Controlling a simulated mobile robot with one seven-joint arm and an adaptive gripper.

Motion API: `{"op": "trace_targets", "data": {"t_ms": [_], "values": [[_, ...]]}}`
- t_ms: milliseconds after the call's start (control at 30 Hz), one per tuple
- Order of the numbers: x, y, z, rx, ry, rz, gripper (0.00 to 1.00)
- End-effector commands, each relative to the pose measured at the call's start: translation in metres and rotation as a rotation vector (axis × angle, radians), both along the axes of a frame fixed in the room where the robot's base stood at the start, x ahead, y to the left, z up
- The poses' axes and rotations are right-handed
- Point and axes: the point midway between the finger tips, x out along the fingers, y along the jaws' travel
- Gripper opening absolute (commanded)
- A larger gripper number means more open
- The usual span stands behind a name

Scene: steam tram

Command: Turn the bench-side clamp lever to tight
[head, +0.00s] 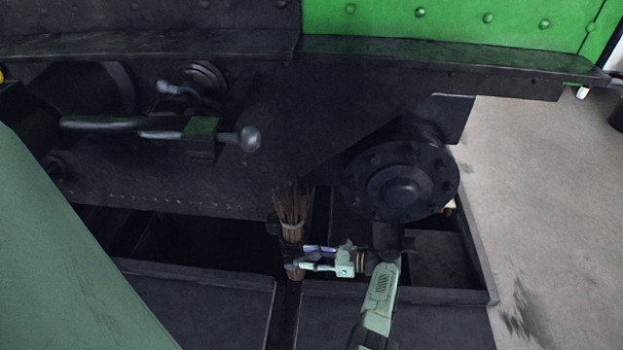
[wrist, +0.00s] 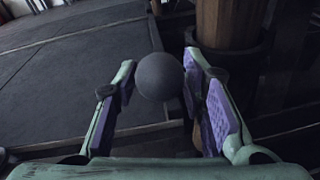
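A dark round ball knob (wrist: 160,77) shows in the wrist view between the fingertips of my gripper (wrist: 156,84). Its stem is hidden, so I cannot tell whether it is the clamp lever's end. The purple pads stand apart on either side of it; a narrow gap shows at the left, and contact at the right is unclear. In the head view my gripper (head: 304,258) is low at the centre, pointing left, just below a brown bristle brush (head: 291,207). A lever with a grey ball end (head: 249,139) is on the dark tram side, up and left of my gripper, untouched.
The brush's wooden part (wrist: 228,25) stands close beyond my right finger in the wrist view. A round bolted cover (head: 400,190) sits above my wrist. A small grey handle (head: 175,88) is at upper left. Open pale floor (head: 550,190) lies at right.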

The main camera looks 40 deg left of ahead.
Motion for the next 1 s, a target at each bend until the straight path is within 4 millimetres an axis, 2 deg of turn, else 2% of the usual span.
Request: {"op": "trace_targets", "data": {"t_ms": [167, 500, 633, 800, 1000], "values": [[0.008, -0.013, 0.003, 0.001, 0.0, -0.002, 0.37], [0.042, -0.075, 0.016, 0.001, -0.001, -0.005, 0.37], [0.051, -0.093, 0.019, 0.001, 0.0, -0.004, 0.37], [0.056, -0.104, 0.021, 0.0, 0.001, -0.003, 0.37], [0.057, -0.106, 0.021, 0.001, 0.0, -0.002, 0.37]]}}
